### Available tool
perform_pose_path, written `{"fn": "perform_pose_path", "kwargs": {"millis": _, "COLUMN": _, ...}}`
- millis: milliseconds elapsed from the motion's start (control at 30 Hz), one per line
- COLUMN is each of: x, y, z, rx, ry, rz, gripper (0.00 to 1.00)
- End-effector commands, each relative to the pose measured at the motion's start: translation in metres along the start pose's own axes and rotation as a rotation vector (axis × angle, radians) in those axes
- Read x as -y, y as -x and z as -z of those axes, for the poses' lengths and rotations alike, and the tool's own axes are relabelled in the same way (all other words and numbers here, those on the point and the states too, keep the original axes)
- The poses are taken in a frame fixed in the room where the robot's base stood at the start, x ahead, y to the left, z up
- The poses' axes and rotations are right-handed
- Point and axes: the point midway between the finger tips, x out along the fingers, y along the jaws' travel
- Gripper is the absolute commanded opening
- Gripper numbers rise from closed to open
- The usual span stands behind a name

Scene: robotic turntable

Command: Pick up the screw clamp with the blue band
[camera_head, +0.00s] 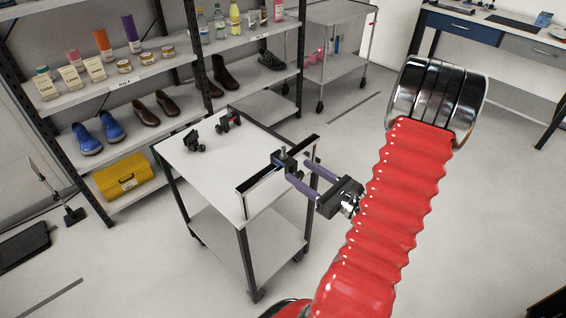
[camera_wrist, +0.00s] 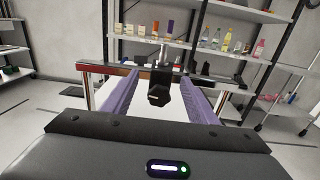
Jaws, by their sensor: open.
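A dark screw clamp (camera_head: 284,159) is at the bar along the near right edge of the white cart. A small bluish patch shows by it, but its band is not clear. My gripper (camera_head: 297,170) is open, with its two purple fingers reaching toward this clamp from the right. In the wrist view, the dark clamp (camera_wrist: 160,84) appears between the fingertips of my gripper (camera_wrist: 157,79), with gaps on both sides. A second dark clamp (camera_head: 193,142) stands farther left on the cart top; its band colour is not visible.
The white cart (camera_head: 205,172) has a raised bar (camera_head: 262,177) on the near side, also in the wrist view (camera_wrist: 110,70). Behind it stands a shelf (camera_head: 150,72) with shoes, jars and bottles. A grey trolley (camera_head: 345,70) is at the back right. Floor around the cart is mostly clear.

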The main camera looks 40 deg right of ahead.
Motion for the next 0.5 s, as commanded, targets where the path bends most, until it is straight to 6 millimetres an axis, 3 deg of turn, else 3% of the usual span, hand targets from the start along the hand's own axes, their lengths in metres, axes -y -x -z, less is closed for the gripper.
{"fn": "perform_pose_path", "kwargs": {"millis": 233, "x": -0.001, "y": -0.026, "z": 0.0, "rx": 0.0, "ry": 0.0, "rz": -0.003, "gripper": 0.53}}
{"fn": "perform_pose_path", "kwargs": {"millis": 500, "x": -0.001, "y": -0.033, "z": 0.0, "rx": 0.0, "ry": -0.001, "rz": -0.001, "gripper": 0.53}}
